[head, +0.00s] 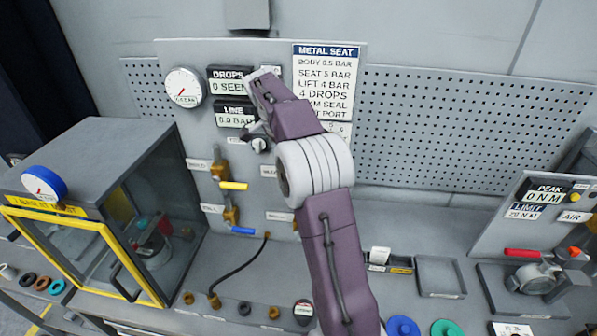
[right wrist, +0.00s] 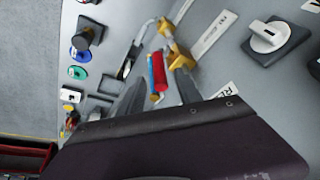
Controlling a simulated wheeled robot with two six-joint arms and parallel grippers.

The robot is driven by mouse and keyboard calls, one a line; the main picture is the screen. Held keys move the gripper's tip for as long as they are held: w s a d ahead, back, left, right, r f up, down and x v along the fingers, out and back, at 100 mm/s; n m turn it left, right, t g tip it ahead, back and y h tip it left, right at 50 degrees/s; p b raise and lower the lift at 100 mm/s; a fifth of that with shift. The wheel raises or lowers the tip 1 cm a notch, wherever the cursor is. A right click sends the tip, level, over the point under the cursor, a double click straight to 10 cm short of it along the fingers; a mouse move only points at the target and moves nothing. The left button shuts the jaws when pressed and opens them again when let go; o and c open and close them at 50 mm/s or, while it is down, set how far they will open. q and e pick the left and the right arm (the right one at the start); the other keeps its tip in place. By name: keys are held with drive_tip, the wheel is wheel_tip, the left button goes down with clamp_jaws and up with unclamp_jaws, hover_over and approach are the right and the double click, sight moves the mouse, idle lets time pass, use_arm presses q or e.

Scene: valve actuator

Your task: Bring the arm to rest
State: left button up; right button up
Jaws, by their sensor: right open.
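My right arm (head: 335,255) rises from the bottom middle of the head view and bends at a pale ringed joint. Its purple end section (head: 290,117) reaches up and left in front of the test panel. The fingers cannot be made out clearly there. In the right wrist view my right gripper (right wrist: 160,92) is open, its two grey fingers behind the purple hand edge. A red handle (right wrist: 158,72) on brass fittings appears between or beyond the fingers; I cannot tell whether they touch it. No held object shows. My left gripper is not in view.
The panel carries a gauge (head: 185,87), a selector knob (head: 259,145), and valves with yellow (head: 233,185) and blue (head: 243,231) handles. A yellow-framed cabinet (head: 75,253) stands left. Trays (head: 440,277) and coloured rings lie on the bench right. Space before the perforated board (head: 455,130) is clear.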

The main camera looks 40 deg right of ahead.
drive_tip(key=v, duration=0.3)
drive_tip(key=shift+a+r, duration=0.25)
drive_tip(key=shift+r, duration=0.1)
